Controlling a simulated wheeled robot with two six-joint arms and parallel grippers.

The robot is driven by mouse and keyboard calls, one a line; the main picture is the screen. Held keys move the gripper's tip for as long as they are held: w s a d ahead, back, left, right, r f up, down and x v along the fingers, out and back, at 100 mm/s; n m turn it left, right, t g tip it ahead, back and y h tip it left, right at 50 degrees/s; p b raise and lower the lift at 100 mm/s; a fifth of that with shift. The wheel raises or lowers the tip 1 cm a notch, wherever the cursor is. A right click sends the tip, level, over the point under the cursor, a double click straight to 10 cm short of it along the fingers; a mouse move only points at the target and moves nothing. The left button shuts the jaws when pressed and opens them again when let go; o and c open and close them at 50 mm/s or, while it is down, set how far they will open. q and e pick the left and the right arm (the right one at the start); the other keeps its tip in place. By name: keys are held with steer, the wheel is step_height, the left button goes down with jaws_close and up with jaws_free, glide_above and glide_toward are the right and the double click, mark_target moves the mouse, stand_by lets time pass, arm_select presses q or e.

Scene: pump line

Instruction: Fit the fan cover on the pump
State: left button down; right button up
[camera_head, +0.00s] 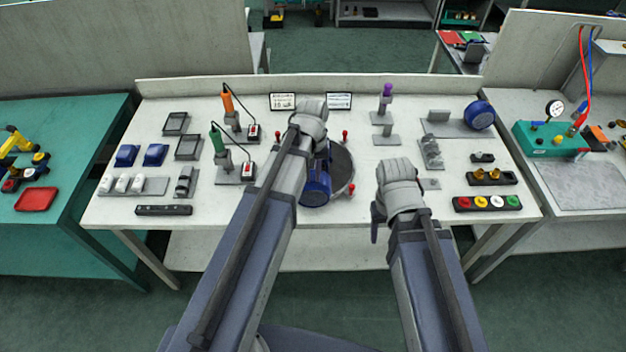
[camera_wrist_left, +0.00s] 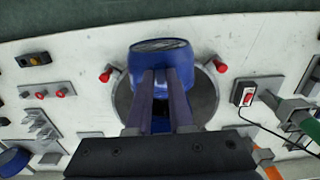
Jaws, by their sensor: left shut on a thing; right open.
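The blue fan cover (camera_head: 315,188), with a dark grille on its end, is over the near part of the round turntable (camera_head: 343,165). It also shows in the left wrist view (camera_wrist_left: 160,58). My left gripper (camera_wrist_left: 161,75) is shut on the cover, its two fingers reaching onto the blue body. More blue, seemingly the pump (camera_head: 328,150), shows beside my arm; most of it is hidden. I cannot tell whether the cover touches or sits on the pump. My right gripper (camera_head: 378,220) is open and empty near the table's front edge, right of the turntable.
Red knobs (camera_head: 351,188) stand around the turntable's rim. A blue round part (camera_head: 480,115) is at the back right, and a button box (camera_head: 487,203) at the front right.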

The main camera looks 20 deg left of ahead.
arm_select(q)
steer(key=shift+w+a, duration=0.25)
steer(key=shift+w, duration=0.6)
steer(key=shift+w+a, duration=0.3)
steer(key=shift+w, duration=0.65)
steer(key=shift+w+a, duration=0.25)
steer(key=shift+w, duration=0.7)
stand_by(1.2)
steer(key=c, duration=0.7)
jaws_free()
steer(key=shift+c, duration=0.2)
steer(key=shift+r, duration=0.1)
steer(key=shift+r+p, duration=2.9)
steer(key=shift+p, duration=0.1)
step_height(320, 180, up, 8)
steer(key=p, duration=0.8)
steer(key=shift+f, duration=0.1)
